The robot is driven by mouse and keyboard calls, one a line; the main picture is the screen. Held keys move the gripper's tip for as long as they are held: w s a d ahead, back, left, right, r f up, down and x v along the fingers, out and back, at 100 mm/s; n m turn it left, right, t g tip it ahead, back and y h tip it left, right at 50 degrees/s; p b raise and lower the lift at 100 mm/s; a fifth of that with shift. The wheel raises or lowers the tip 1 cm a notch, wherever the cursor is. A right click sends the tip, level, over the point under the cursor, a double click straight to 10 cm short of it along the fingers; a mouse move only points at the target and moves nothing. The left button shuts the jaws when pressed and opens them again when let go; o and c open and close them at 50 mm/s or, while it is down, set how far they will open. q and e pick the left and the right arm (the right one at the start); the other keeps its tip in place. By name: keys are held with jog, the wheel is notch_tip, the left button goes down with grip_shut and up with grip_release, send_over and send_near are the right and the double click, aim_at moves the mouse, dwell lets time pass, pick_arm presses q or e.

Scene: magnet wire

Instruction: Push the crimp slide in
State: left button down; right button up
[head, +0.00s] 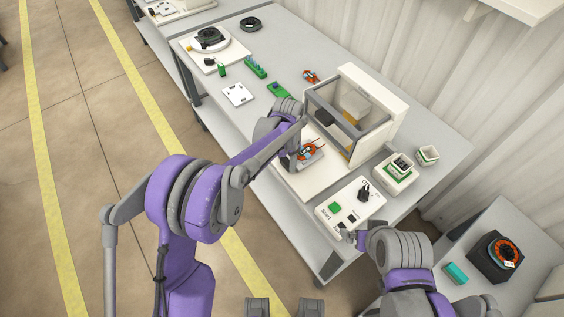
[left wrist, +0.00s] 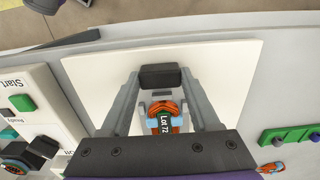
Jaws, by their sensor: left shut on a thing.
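The crimp slide carries an orange coil (head: 309,152) with a dark "Lot 72" label, which also shows in the left wrist view (left wrist: 166,122). The slide sits on a white base plate (left wrist: 88,72) in front of the crimp press (head: 378,128), a box with a grey frame and clear front. My left gripper (head: 294,158) is at the slide's outer end. In the left wrist view its fingers are shut on a dark block (left wrist: 160,76), which looks like the slide's handle. My right gripper (head: 350,236) is by the control box; its jaws are too small to read.
The white control box (head: 345,212) has a green button marked Start and a black knob. White bins (head: 394,175) stand to its right. A green block (head: 278,89), a white plate (head: 238,94) and another orange coil (head: 311,76) lie farther back on the grey bench.

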aim_at(301, 153)
pick_arm(q)
jog(key=w+d, duration=0.3)
jog(key=d, duration=0.1)
jog(key=shift+w+d, duration=0.3)
jog(key=shift+w, duration=0.1)
jog(key=shift+c, duration=0.6)
grip_release()
notch_tip(301, 153, up, 11)
jog(key=shift+s+f, duration=0.1)
jog(key=shift+f, duration=0.05)
